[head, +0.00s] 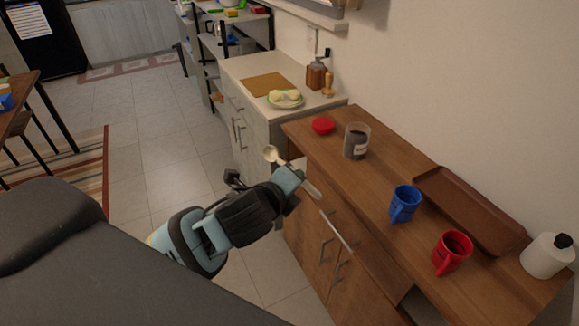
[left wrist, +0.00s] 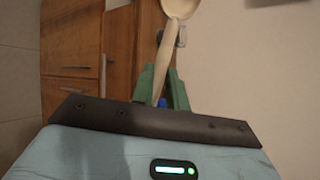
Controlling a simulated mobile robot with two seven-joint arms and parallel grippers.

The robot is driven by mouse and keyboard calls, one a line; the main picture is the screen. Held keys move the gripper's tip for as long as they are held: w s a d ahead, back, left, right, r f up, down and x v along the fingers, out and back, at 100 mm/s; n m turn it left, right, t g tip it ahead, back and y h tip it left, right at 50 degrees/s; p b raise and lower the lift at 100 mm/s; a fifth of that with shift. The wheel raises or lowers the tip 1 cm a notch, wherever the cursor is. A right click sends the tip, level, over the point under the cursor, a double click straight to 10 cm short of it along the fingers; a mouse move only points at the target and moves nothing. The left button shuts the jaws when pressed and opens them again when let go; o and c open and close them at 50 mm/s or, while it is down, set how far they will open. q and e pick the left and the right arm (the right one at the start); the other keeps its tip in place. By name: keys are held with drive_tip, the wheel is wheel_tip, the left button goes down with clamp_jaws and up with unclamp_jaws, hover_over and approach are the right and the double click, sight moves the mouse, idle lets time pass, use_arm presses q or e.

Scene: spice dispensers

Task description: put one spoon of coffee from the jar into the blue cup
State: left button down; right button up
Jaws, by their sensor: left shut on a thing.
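A pale spoon (head: 271,154) is held in my left gripper (head: 299,178), in front of the wooden counter's left end. In the left wrist view the spoon (left wrist: 166,55) stands between the green fingers of the left gripper (left wrist: 163,92), bowl at the far end; I cannot tell whether the bowl holds anything. The glass jar (head: 356,141) with dark coffee stands open on the counter. The blue cup (head: 404,205) stands upright farther right on the counter, apart from the gripper. My right gripper is not in view.
A red lid (head: 323,126) lies left of the jar. A red cup (head: 452,252), a brown tray (head: 471,208) and a white bottle (head: 548,256) are on the right part of the counter (head: 385,168). A plate with pale food (head: 286,99) sits on the white cabinet behind.

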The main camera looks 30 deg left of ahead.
use_arm(q)
wheel_tip(320, 180, up, 14)
drive_tip(key=shift+r, duration=0.2)
idle(2.4)
wheel_tip(320, 180, up, 14)
idle(2.6)
drive_tip(key=shift+r, duration=0.2)
drive_tip(key=g, duration=0.2)
drive_tip(key=r+g, duration=0.1)
drive_tip(key=g, duration=0.1)
idle(0.4)
drive_tip(key=shift+f, duration=0.1)
idle(0.5)
